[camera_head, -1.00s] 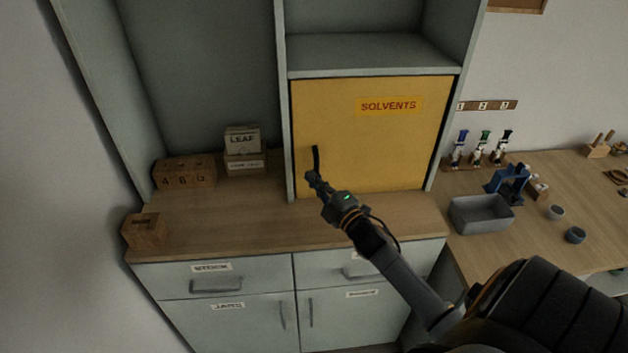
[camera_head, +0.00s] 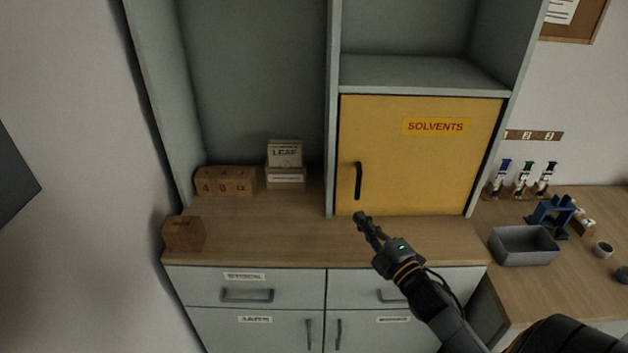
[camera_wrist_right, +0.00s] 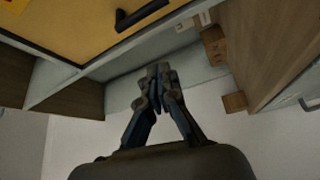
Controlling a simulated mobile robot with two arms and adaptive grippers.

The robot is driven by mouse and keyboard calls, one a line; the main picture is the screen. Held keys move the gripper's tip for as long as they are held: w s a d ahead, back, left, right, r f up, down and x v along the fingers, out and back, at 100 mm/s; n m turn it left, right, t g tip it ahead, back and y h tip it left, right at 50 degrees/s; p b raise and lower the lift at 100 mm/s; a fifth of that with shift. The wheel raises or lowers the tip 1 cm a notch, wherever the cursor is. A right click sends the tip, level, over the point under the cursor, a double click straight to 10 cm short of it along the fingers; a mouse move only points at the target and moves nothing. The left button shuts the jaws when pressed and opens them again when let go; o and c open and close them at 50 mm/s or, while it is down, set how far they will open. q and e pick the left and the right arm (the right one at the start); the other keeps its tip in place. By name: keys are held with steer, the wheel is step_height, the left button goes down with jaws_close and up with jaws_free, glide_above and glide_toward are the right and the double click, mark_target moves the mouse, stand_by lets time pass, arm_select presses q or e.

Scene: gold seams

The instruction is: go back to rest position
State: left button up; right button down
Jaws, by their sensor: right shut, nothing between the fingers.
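My right gripper (camera_head: 363,218) is shut and empty. In the head view it is over the wooden counter, below and apart from the black handle (camera_head: 358,181) of the yellow solvents cabinet door (camera_head: 430,160). The door looks closed. In the right wrist view the two fingers of the right gripper (camera_wrist_right: 158,72) meet at their tips with nothing between them. The black handle (camera_wrist_right: 141,15) shows above them there, with a gap. My left gripper is in neither view.
The wooden counter (camera_head: 260,230) carries wooden blocks (camera_head: 225,181), a leaf box (camera_head: 285,155) and another wooden block (camera_head: 184,234). Drawers are below. A side table at right holds a grey bin (camera_head: 523,246), a blue device (camera_head: 551,212) and small cups.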

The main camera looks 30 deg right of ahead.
steer(key=s+a+f+m+g+h, duration=0.2)
steer(key=s+a+f+m+g, duration=0.75)
steer(key=f, duration=0.25)
steer(key=s+a+f+m+g+y, duration=0.2)
steer(key=s+a+m+g+y, duration=0.15)
steer(key=s+a+g, duration=0.6)
steer(key=s+f+t, duration=0.1)
steer(key=s+f, duration=0.2)
steer(key=f, duration=1.1)
steer(key=s+f+t, duration=0.1)
steer(key=s+f, duration=0.1)
steer(key=f, duration=1.2)
steer(key=s+d+f+g+b, duration=0.1)
steer(key=s+d+f, duration=0.1)
steer(key=s+f, duration=1.3)
steer(key=shift+s+d+f+h, duration=0.3)
steer(key=shift+s+h, duration=0.15)
steer(key=shift+s, duration=0.35)
